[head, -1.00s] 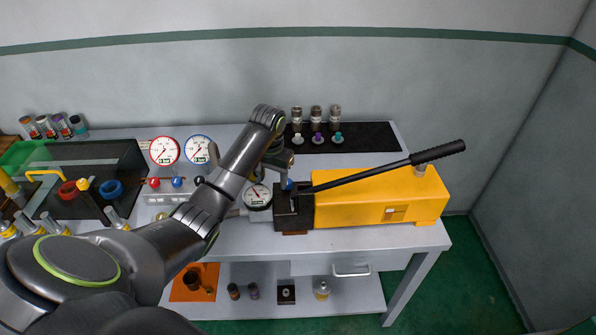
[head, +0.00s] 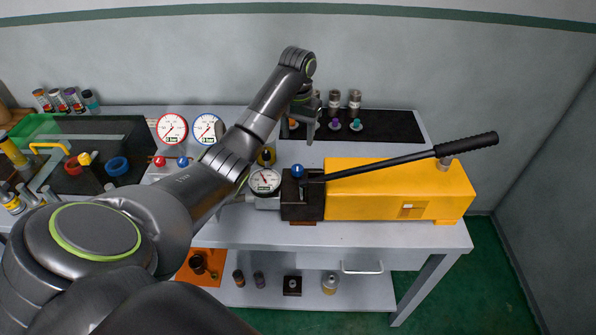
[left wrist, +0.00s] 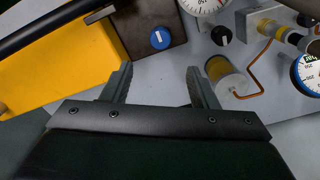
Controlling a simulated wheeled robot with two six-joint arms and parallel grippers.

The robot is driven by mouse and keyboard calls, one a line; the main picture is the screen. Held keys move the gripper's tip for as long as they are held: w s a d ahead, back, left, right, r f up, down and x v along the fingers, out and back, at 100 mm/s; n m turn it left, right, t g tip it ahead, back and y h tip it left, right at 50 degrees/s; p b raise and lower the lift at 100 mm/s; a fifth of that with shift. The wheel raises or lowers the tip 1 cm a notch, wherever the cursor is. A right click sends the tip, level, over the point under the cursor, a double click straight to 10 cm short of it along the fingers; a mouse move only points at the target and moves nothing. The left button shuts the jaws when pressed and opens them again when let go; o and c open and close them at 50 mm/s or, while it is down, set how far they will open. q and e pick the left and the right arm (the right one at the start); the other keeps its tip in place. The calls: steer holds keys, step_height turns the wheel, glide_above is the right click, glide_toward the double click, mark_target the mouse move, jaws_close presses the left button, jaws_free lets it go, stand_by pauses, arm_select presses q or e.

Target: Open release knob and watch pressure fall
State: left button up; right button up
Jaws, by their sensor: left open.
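The yellow hand pump (head: 370,190) with its long black lever stands on the bench. Its black end block (head: 305,203) carries a blue release knob (head: 297,171), which also shows in the left wrist view (left wrist: 160,39) with a white mark. A white round pressure gauge (head: 264,181) sits just left of the block; its needle is too small to read. It is cut off at the top of the left wrist view (left wrist: 203,5). My left gripper (head: 301,128) is open and empty, raised behind the knob and apart from it. My right gripper is not in view.
A red-rimmed gauge (head: 172,129) and a blue-rimmed gauge (head: 207,129) stand at the back left. A black mat (head: 395,124) with several small fittings lies behind the pump. A yellow cylinder and copper tube (left wrist: 254,80) show in the left wrist view.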

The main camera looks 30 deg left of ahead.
arm_select(q)
steer(key=b, duration=0.5)
glide_above(298, 168)
step_height(298, 168, down, 6)
steer(key=shift+a+f, duration=0.1)
step_height(298, 168, down, 5)
steer(key=shift+r+p, duration=0.2)
steer(key=shift+p, duration=0.8)
steer(key=shift+f, duration=0.45)
steer(key=c, duration=1)
